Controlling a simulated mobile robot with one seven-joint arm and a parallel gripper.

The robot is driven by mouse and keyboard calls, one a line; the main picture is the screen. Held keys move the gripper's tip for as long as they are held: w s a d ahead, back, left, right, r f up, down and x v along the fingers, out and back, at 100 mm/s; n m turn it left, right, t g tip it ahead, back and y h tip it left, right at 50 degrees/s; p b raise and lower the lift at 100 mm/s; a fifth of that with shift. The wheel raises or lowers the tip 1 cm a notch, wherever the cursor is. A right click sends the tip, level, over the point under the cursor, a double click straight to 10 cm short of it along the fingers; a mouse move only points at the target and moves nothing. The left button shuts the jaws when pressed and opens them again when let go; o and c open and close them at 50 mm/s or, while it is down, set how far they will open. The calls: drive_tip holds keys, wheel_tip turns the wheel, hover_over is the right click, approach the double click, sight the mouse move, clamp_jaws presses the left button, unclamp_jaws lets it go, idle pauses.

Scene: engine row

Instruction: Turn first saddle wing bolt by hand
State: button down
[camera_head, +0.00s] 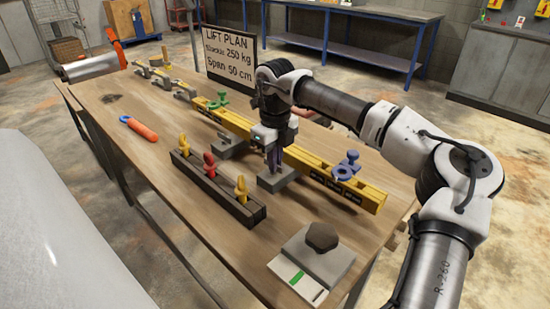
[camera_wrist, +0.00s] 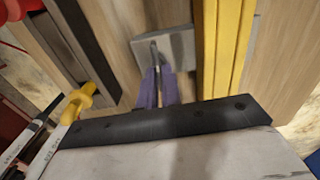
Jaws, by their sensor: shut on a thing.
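My gripper (camera_head: 273,165) points down at the near grey saddle block (camera_head: 279,182), beside the yellow beam (camera_head: 325,176). In the wrist view its two purplish fingers (camera_wrist: 157,75) are close together over the grey block (camera_wrist: 178,47). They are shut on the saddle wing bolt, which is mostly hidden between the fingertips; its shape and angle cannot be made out. A second grey saddle block (camera_head: 224,147) stands farther back along the beam. A green winged clamp (camera_head: 217,101) and a blue one (camera_head: 346,165) sit on the beam.
A dark rack (camera_head: 230,199) with yellow and red winged pieces stands left of my gripper. An orange-handled tool (camera_head: 140,128) lies on the left. A lift plan sign (camera_head: 226,54) stands behind.

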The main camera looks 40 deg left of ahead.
drive_tip(key=c, duration=1.6)
unclamp_jaws()
wheel_tip(320, 180, up, 14)
drive_tip(key=shift+f+b, duration=0.1)
drive_tip(key=shift+b, duration=0.4)
drive_tip(key=shift+f, duration=0.1)
